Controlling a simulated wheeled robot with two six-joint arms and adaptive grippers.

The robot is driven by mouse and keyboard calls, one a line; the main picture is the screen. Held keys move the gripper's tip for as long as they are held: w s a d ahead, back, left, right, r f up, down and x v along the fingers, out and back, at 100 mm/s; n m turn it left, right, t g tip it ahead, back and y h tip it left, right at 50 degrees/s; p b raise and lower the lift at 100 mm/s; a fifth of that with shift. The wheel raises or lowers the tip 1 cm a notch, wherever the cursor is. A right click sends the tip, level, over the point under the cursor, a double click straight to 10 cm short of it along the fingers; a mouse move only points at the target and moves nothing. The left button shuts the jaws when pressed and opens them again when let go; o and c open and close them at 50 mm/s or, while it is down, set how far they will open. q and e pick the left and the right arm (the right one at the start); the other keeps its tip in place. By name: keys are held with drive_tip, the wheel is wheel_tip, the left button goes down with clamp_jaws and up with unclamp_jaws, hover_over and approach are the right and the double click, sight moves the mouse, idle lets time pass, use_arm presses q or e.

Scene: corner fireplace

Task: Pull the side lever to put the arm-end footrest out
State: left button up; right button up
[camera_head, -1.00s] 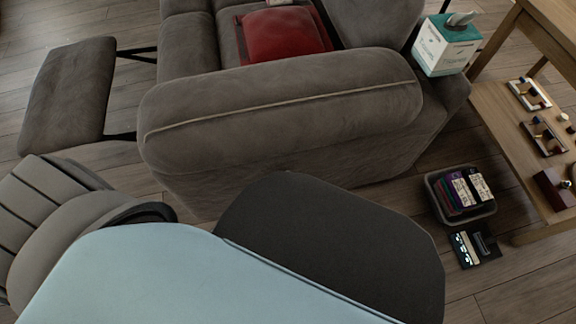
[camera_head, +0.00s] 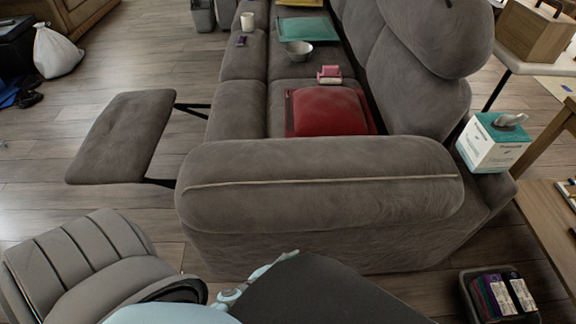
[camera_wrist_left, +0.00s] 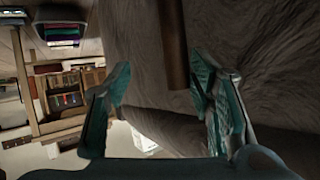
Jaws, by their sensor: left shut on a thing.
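The grey sofa's near arm (camera_head: 320,190) crosses the middle of the head view. The arm-end footrest (camera_head: 122,137) stands out to the left of the seat on black struts. In the left wrist view, the brown side lever (camera_wrist_left: 173,45) runs down against the grey upholstery, between the two teal fingers of my left gripper (camera_wrist_left: 158,66). The gripper is shut on it, though the contact is hard to see. In the head view, only a small pale part of my left gripper (camera_head: 280,261) shows, low beside the sofa's side. The lever is hidden there. My right gripper is out of view.
A grey ribbed chair (camera_head: 85,265) stands at the lower left. A tissue box (camera_head: 494,143) sits at the sofa's right, near a wooden table (camera_head: 552,222). A bin of cases (camera_head: 500,292) is on the floor. The floor around the footrest (camera_head: 40,195) is clear.

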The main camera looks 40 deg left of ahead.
use_arm(q)
drive_tip(key=v, duration=0.5)
drive_tip(key=shift+s+d, duration=0.1)
drive_tip(key=shift+d, duration=0.05)
